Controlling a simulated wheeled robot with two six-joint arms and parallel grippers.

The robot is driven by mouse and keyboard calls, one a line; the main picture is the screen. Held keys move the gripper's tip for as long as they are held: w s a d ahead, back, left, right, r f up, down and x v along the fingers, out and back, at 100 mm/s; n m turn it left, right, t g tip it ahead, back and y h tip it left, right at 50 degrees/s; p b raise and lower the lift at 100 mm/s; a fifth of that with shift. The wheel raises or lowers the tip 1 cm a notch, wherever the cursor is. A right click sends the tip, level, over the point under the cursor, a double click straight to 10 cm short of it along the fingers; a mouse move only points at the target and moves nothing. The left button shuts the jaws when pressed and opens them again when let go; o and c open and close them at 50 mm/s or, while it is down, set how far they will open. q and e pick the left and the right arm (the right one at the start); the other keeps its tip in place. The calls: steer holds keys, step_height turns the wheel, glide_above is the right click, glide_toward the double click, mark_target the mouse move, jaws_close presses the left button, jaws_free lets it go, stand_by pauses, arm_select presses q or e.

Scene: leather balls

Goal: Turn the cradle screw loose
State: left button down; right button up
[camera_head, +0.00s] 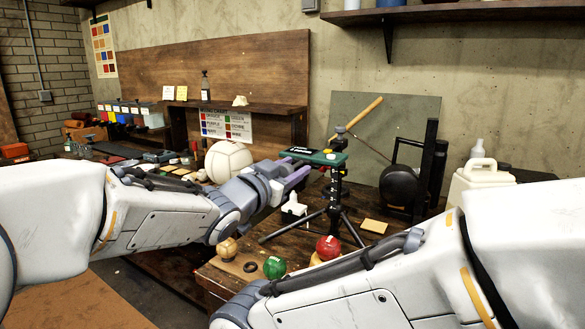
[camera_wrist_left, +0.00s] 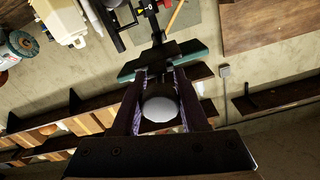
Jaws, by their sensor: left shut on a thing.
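The cradle (camera_head: 325,157) has a green top and stands on a black tripod (camera_head: 336,205) on the bench. My left gripper (camera_head: 298,172) reaches its left side with purple-grey fingers. In the left wrist view, the fingers (camera_wrist_left: 158,72) close in on a small dark part at the edge of the green cradle (camera_wrist_left: 190,52), which I take to be the cradle screw.
A red ball (camera_head: 328,247), a green ball (camera_head: 274,267) and a tan ball (camera_head: 227,249) sit near the bench's front edge. A white ball (camera_head: 229,162) is behind my left arm. A white jug (camera_head: 481,178) stands at the right. The tripod legs spread over the bench.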

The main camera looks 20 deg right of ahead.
arm_select(q)
steer(key=shift+f, duration=0.1)
steer(key=shift+c, duration=2.2)
jaws_free()
steer(key=shift+a, duration=0.15)
steer(key=b+v, duration=0.1)
steer(key=v, duration=0.9)
steer(key=shift+s+a, duration=0.15)
steer(key=s+a+f+n+g+y+p, duration=0.2)
steer(key=s+a+f+n+y, duration=0.1)
steer(key=a+f+y, duration=0.25)
steer(key=s+a+f+n+g+y+p, duration=0.1)
steer(key=s+a+f+n+y+p, duration=0.15)
steer(key=s+a+f+y, duration=0.35)
steer(key=s+a+f+g+y+p, duration=0.1)
steer(key=s+a+f+g, duration=0.2)
steer(key=s, duration=0.4)
steer(key=s+a+f+g+p, duration=0.1)
steer(key=s+a+f+g, duration=0.3)
steer(key=s, duration=0.4)
steer(key=shift+s+a+f+g+y+p, duration=0.25)
steer(key=shift+s+a+g+y+p, duration=0.1)
steer(key=shift+g, duration=0.15)
